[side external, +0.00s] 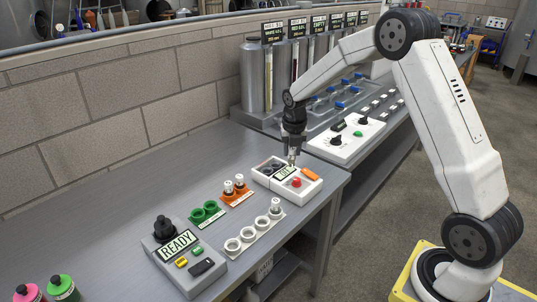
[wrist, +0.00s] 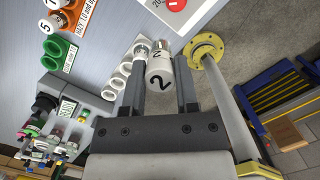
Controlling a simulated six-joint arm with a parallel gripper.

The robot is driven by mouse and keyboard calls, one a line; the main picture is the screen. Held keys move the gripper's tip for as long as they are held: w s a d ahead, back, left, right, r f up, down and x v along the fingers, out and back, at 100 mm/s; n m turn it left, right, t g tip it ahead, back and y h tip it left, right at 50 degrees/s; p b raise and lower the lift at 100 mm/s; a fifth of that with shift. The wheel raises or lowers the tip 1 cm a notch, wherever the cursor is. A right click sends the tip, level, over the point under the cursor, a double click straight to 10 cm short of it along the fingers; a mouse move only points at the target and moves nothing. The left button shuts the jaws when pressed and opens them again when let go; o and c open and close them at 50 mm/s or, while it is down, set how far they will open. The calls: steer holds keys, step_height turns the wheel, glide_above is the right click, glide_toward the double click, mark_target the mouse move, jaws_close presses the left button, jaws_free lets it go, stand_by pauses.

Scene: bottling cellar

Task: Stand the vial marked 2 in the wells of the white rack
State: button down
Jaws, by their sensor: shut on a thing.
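My gripper (side external: 292,158) is above the far end of the bench, near the white box with the red button. In the wrist view my gripper (wrist: 161,82) is shut on a white vial marked 2 (wrist: 159,76). The white rack (side external: 254,233) lies on the bench, in front of the gripper and lower in the side view. Its row of round wells has a white-capped vial (side external: 276,206) in the far end well; the other wells look empty. The white rack (wrist: 119,78) shows left of the held vial in the wrist view, apart from it.
A green rack (side external: 206,213) looks empty. An orange rack (side external: 237,196) holds two vials. A grey device reading READY (side external: 178,244) stands at the near end. The white box (side external: 309,187) has a red button. Pink- and green-capped bottles stand at lower left.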

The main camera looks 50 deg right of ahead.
stand_by(0.5)
steer(key=a+f, duration=0.3)
steer(key=a, duration=0.4)
steer(key=s+a+f, duration=0.1)
steer(key=a+f, duration=0.2)
steer(key=a, duration=0.4)
steer(key=shift+a+f, duration=0.2)
steer(key=shift+f, duration=0.15)
steer(key=shift+f, duration=0.15)
steer(key=shift+f, duration=1.85)
steer(key=shift+f, duration=1.7)
stand_by(1.1)
jaws_free()
steer(key=shift+r, duration=0.15)
stand_by(0.3)
